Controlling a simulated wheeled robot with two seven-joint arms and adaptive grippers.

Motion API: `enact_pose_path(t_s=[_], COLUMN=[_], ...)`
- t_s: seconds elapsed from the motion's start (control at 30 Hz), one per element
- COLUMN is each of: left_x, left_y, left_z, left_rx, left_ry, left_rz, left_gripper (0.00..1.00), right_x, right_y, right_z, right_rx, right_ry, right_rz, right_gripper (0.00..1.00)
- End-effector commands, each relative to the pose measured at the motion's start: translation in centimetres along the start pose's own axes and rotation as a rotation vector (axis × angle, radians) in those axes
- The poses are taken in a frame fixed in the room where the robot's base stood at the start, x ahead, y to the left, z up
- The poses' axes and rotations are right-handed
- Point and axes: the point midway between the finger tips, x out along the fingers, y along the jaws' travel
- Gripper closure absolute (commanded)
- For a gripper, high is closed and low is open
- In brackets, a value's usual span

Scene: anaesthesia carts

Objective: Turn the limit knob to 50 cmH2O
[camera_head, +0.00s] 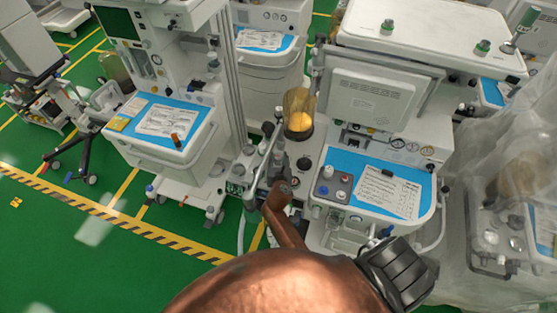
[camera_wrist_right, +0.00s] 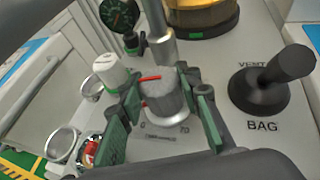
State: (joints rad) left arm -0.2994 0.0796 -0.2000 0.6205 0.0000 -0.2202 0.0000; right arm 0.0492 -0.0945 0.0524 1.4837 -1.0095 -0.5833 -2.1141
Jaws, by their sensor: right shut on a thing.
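The limit knob (camera_wrist_right: 168,92) is a grey cylinder with red marks on its left side, in the middle of the right wrist view. A printed scale plate (camera_wrist_right: 163,131) with 0 at left and 70 at right shows below it; the rest of the scale is hidden. My right gripper (camera_wrist_right: 165,100) has its green-padded fingers on both sides of the knob and is shut on it. In the head view my right gripper (camera_head: 279,166) is over the machine's valve block, where the knob is hidden. My left gripper is not in view.
A black bag/vent lever (camera_wrist_right: 272,80) stands close to the right of the knob. A white green-banded knob (camera_wrist_right: 112,72) and a dark gauge (camera_wrist_right: 119,14) are at left. A blue-topped worktop (camera_head: 345,165) lies to the right.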

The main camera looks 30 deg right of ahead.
Motion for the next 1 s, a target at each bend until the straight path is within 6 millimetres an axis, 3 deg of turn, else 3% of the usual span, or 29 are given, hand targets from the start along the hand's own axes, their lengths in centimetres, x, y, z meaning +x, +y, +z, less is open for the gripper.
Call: enact_pose_path(t_s=[0.47,0.5,0.73,1.0], left_x=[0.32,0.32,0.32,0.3], left_y=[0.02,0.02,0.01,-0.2], left_z=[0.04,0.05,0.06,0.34], left_rx=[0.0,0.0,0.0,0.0], left_ry=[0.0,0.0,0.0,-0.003], left_rz=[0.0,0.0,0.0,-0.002], left_gripper=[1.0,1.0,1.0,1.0], right_x=[-0.08,-0.08,-0.07,-0.07], right_y=[-0.04,-0.04,-0.05,-0.05], right_z=[-0.03,-0.03,-0.01,0.02], right_rx=[0.026,0.026,0.025,0.024], right_ry=[-0.002,-0.002,-0.002,-0.003], right_rz=[-0.058,-0.058,-0.057,-0.057], right_gripper=[0.93,0.66,0.51,0.5])
